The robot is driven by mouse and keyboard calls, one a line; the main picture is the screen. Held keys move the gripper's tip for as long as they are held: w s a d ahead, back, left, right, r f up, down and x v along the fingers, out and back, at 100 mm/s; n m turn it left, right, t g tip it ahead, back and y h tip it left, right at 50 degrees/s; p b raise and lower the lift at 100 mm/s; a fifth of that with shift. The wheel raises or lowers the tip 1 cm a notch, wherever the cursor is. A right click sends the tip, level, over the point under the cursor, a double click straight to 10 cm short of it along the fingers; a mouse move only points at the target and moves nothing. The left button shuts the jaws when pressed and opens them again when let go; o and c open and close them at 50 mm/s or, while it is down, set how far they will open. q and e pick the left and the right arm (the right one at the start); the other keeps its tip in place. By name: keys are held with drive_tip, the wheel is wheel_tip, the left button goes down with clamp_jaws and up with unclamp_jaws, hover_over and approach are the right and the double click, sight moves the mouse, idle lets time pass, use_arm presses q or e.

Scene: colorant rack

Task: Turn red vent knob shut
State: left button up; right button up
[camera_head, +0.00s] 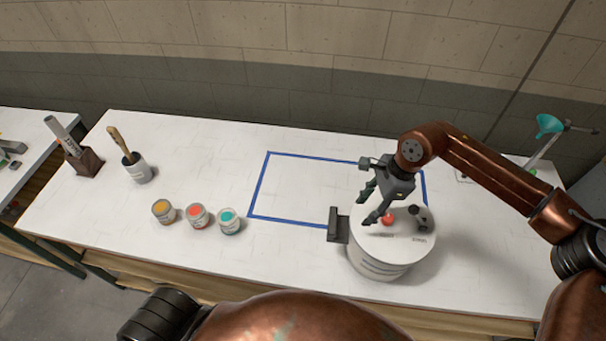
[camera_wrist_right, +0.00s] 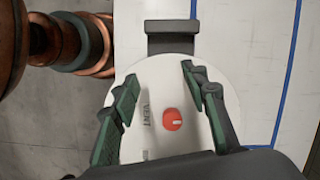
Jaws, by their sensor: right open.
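The red vent knob (camera_head: 388,219) is on the lid of a white drum (camera_head: 375,262). In the right wrist view the red knob (camera_wrist_right: 172,119) shows a short white mark, and the word VENT is printed beside it on the lid (camera_wrist_right: 150,85). My right gripper (camera_head: 371,208) is open above the lid near the knob. In the right wrist view its two fingers (camera_wrist_right: 160,80) are spread, with the knob between them and apart from both. My left gripper is not in view.
A dark knob (camera_head: 419,215) is on the lid's right side, and a dark bracket (camera_head: 338,225) is at the drum's left. A blue taped outline (camera_head: 262,185) marks the white table (camera_head: 200,265). Three small jars (camera_head: 197,216) stand left of it. A teal funnel (camera_head: 548,125) is at right.

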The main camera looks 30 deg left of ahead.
drive_tip(key=s+a+r+m+g+y, duration=0.3)
drive_tip(key=s+a+y, duration=0.5)
drive_tip(key=a, duration=0.5)
wheel_tip(320, 180, up, 11)
drive_tip(key=a+m+t+y, duration=0.2)
drive_tip(key=m+y, duration=0.5)
drive_tip(key=shift+w+a+m+y, duration=0.2)
drive_tip(key=shift+a+m+y, duration=0.05)
drive_tip(key=shift+m+y, duration=0.05)
